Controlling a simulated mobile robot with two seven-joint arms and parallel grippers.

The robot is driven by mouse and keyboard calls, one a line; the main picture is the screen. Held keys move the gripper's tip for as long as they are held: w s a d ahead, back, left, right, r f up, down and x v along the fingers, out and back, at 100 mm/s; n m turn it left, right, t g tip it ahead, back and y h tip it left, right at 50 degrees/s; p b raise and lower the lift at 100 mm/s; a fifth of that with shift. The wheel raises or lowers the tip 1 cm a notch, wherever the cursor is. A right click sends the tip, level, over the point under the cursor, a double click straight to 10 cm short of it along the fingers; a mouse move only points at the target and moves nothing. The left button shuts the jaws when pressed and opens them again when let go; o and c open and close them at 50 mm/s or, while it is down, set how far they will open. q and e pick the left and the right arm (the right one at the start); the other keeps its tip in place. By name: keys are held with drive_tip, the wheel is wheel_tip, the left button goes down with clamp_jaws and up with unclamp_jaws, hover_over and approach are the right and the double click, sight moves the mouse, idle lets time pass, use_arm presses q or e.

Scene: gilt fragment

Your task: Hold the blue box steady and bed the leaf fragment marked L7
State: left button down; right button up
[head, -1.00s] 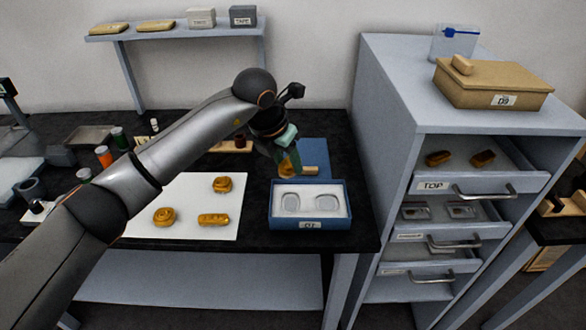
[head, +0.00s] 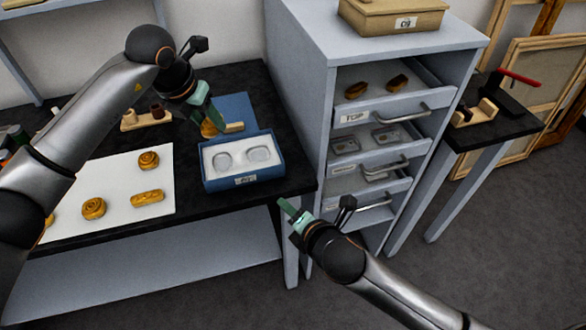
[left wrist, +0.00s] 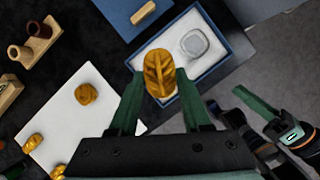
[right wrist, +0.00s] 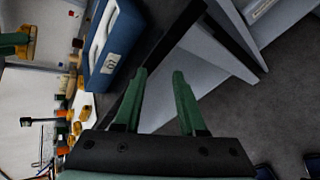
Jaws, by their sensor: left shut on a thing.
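The blue box (head: 212,184) stands open on the black table, with two shallow recesses in its pale lining. My left gripper (head: 208,121) is shut on a gold leaf fragment (left wrist: 159,72), whose veins face the left wrist camera. No L7 mark is readable. In the head view the fragment shows at the box's back left edge. In the left wrist view it overlaps the box and hides one recess; the other recess (left wrist: 194,43) is empty. My right gripper (head: 288,207) is open and empty, in front of the box's right side and apart from it.
A white sheet (head: 120,178) with several gold pieces lies left of the box. A blue mat (head: 236,107) and a wooden block (head: 233,127) lie behind it. A grey cabinet (head: 300,60) with drawers pulled out stands close on the right. Floor in front is free.

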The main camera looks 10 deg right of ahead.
drive_tip(key=w+d+r+n+t+h, duration=0.1)
drive_tip(key=w+r+n+t+h, duration=0.2)
drive_tip(key=r+n, duration=0.7)
drive_tip(key=shift+n+g+y, duration=0.3)
drive_tip(key=shift+n+y, duration=0.1)
drive_tip(key=shift+y, duration=0.1)
drive_tip(key=x, duration=1.3)
drive_tip(key=shift+d+f, duration=0.2)
drive_tip(key=shift+f, duration=0.3)
drive_tip(key=shift+c, duration=0.3)
clamp_jaws()
